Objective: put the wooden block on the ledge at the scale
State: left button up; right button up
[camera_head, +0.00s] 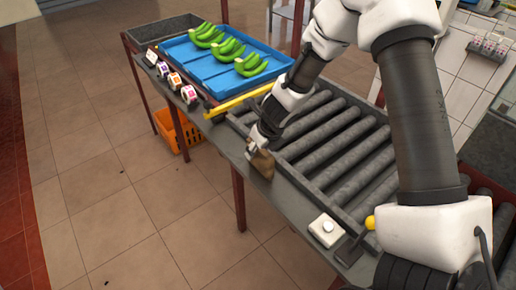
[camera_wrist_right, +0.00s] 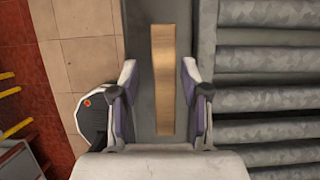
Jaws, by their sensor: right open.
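The wooden block (camera_head: 262,164) is a small brown piece at the grey ledge (camera_head: 293,183) along the near side of the rollers. My right gripper (camera_head: 254,149) is right at it in the head view and partly covers it. In the right wrist view the block (camera_wrist_right: 163,80) looks long and light brown, over the grey ledge. My right gripper (camera_wrist_right: 160,88) is open there, its fingers on either side of the block with gaps. I cannot tell its depth between the fingers. I cannot clearly make out a scale. My left gripper is not in view.
The roller conveyor (camera_head: 330,140) lies beside the ledge. A white box with a round knob (camera_head: 326,230) and a yellow-knobbed lever (camera_head: 369,223) stand nearer. A blue tray (camera_head: 205,68) with bananas, several small rolls (camera_head: 175,80) and a yellow bar (camera_head: 235,103) lie beyond. An orange crate (camera_head: 177,132) is below.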

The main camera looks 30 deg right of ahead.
jog(key=p+v, duration=0.6)
jog(key=v, duration=0.6)
jog(key=s+a+f+m+g+y, duration=0.2)
jog(key=s+a+f+m, duration=0.5)
jog(key=m, duration=0.4)
jog(key=s+a+f+m+g+y, duration=0.15)
jog(key=s+a+f+m, duration=0.35)
jog(key=s+f+m, duration=0.5)
jog(key=s+d+f+m+h, duration=0.3)
jog(key=s+f+m, duration=0.3)
jog(key=m, duration=1)
jog(key=shift+s+f+g+h, duration=0.35)
jog(key=shift+s+g+h, duration=0.1)
